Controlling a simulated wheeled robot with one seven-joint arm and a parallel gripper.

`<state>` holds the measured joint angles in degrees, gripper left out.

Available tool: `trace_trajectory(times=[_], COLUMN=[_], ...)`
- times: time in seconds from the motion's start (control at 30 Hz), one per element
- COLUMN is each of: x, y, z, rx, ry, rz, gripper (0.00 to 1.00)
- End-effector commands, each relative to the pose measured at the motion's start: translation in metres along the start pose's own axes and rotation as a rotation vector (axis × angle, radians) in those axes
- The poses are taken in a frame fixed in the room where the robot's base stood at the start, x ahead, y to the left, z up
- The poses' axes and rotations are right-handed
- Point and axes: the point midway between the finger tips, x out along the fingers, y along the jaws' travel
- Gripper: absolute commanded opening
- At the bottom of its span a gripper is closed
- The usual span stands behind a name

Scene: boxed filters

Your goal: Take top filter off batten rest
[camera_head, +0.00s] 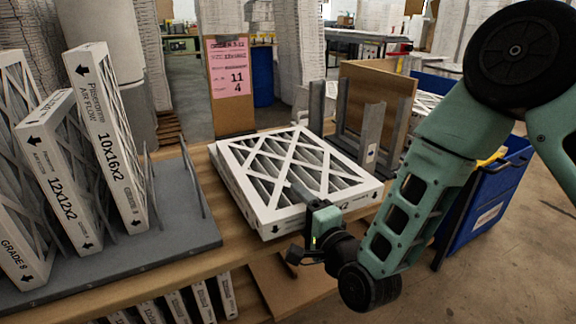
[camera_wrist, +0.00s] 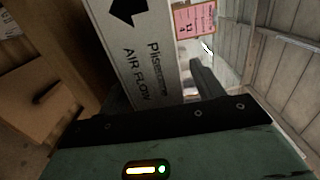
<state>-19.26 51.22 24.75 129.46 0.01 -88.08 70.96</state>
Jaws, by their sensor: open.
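In the wrist view the filter's printed side (camera_wrist: 135,50), with an arrow and "AIR FLOW", stands between my open fingers (camera_wrist: 160,85). I cannot tell whether they touch it.
Several upright filters (camera_head: 108,140) stand in a grey rack (camera_head: 170,215) on the left. Grey metal uprights (camera_head: 369,138) and a brown board (camera_head: 385,88) stand behind the filter on the right. A pink sign (camera_head: 229,67) is at the back. A blue bin (camera_head: 487,195) is at right.

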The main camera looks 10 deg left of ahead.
Motion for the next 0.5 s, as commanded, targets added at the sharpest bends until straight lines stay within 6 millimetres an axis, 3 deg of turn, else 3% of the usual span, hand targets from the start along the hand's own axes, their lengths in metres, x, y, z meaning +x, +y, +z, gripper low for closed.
trace_trajectory(times=[0.13, 0.37, 0.5], x=[0.0130, 0.0145, 0.0143], y=[0.0003, 0.0011, 0.0009], z=[0.0002, 0.0001, 0.0001], rx=[-0.001, 0.000, 0.000], ry=[0.000, 0.000, 0.000], rz=[0.001, 0.002, 0.002], gripper=[0.66, 0.66, 0.30])
